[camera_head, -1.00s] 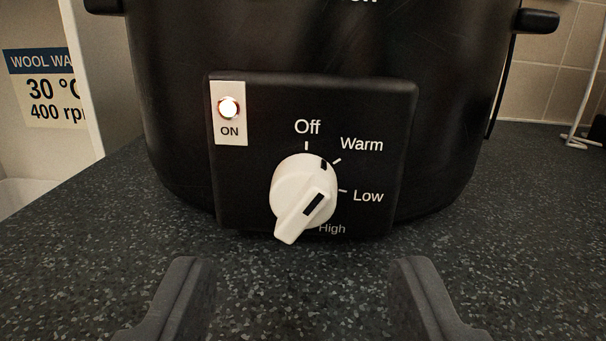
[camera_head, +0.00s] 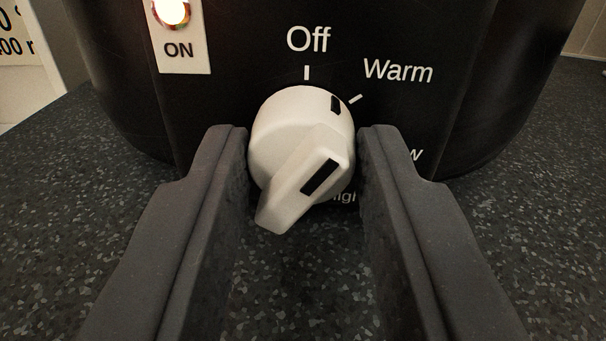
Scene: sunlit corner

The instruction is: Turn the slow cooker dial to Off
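The slow cooker dial (camera_head: 285,150) is a white round knob with a raised grip bar running from lower left to upper right. Black marks sit on the bar and on the knob's rim, and the rim mark points close to the Warm tick, right of the Off label (camera_head: 308,39). My gripper (camera_head: 304,132) is open, one dark finger on each side of the dial. The fingertips are close to its sides; I cannot tell whether they touch it. The right finger hides most of the Low and High labels. The ON lamp (camera_head: 172,10) is lit.
The black slow cooker (camera_head: 490,70) stands on a dark speckled worktop (camera_head: 530,220). A pale sign with lettering (camera_head: 18,40) is at the far left. Tiled wall (camera_head: 588,30) shows at the upper right. The worktop around my fingers is clear.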

